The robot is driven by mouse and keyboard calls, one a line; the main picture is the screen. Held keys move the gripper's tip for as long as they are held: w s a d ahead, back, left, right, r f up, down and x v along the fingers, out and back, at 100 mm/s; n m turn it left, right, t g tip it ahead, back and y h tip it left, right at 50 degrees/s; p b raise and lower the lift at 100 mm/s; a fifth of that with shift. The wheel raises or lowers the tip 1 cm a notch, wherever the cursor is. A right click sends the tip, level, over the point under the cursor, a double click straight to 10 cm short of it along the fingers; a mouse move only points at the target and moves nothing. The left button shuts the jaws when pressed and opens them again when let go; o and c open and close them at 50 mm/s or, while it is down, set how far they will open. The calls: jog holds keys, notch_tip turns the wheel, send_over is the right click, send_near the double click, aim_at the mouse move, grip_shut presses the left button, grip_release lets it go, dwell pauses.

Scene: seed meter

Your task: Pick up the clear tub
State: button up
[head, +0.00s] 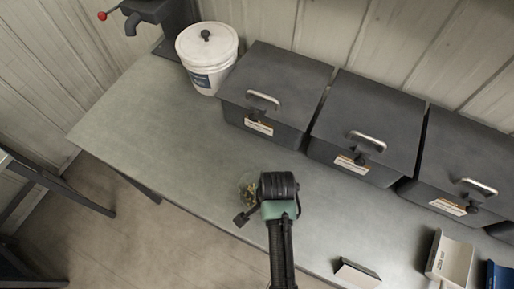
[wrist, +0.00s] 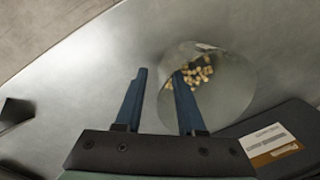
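The clear tub (head: 249,184) stands near the front edge of the grey bench in the head view, partly hidden behind my wrist. In the wrist view the tub (wrist: 232,92) is a round see-through vessel with tan seed-like pieces inside. My gripper (wrist: 160,75) is open, with its two blue fingers apart and nothing between them but bench surface. The right finger overlaps the tub's left part in the picture; I cannot tell whether it is above, inside or touching it. In the head view the fingers are mostly hidden by my wrist.
Dark lidded bins (head: 279,83) with handles line the back of the bench (head: 150,130). A white bucket (head: 207,62) stands left of them, beside a dark machine with a red knob (head: 102,16). A small white-and-dark holder (head: 357,273) and a white scoop-like tray (head: 452,260) lie right. The bench's left is clear.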

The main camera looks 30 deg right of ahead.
jog(key=shift+c, duration=0.3)
grip_shut()
dwell(1.2)
